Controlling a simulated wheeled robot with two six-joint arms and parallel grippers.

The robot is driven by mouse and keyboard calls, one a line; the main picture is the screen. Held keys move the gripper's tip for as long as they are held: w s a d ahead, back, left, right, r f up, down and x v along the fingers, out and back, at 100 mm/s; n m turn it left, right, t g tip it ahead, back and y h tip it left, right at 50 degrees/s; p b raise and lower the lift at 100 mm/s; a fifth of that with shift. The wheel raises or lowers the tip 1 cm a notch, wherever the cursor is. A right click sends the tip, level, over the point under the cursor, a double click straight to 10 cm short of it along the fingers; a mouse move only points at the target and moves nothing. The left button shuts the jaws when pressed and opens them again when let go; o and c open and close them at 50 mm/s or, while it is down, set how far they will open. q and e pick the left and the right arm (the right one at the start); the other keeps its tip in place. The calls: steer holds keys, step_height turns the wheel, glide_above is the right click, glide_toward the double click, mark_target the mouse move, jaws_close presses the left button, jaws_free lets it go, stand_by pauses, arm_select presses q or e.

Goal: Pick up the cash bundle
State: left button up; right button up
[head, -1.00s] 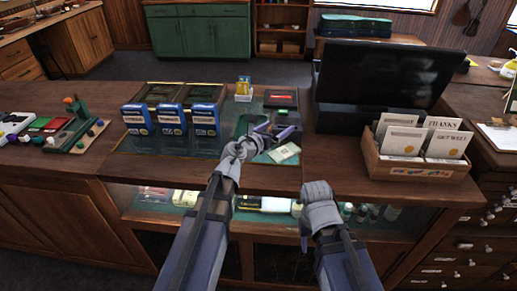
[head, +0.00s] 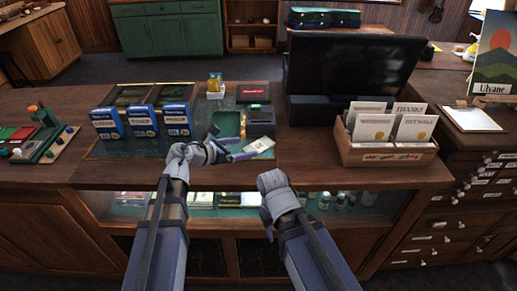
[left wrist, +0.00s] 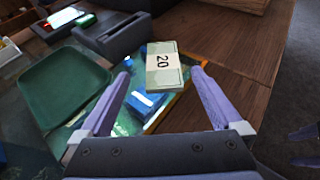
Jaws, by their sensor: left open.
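The cash bundle (head: 260,145) is a pale green-and-white stack at the front right of the glass counter inset. In the left wrist view the bundle (left wrist: 162,76), marked 20, shows just beyond and between my finger tips, partly over a blue object. My left gripper (head: 232,144) is open and empty, just left of the bundle in the head view. It also shows in the left wrist view (left wrist: 162,67). My right gripper hangs at the counter's front edge, mostly hidden in the head view.
A green tray (left wrist: 62,88) and a dark box (head: 261,121) lie near the bundle. Blue packs (head: 142,121) stand left. A card box (head: 388,153) and a large black case (head: 350,70) stand right. Bare wood lies between the bundle and the card box.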

mark_target(259, 146)
arm_select(q)
steer(key=b+x, duration=0.2)
steer(key=x, duration=0.3)
steer(key=shift+s+d+f, duration=0.1)
steer(key=shift+d+f, duration=0.1)
steer(key=shift+s+r, duration=0.1)
steer(key=shift+c, duration=0.6)
steer(key=c, duration=1.4)
steer(key=shift+c, duration=0.2)
arm_select(e)
step_height(259, 146, down, 2)
steer(key=shift+f, duration=0.1)
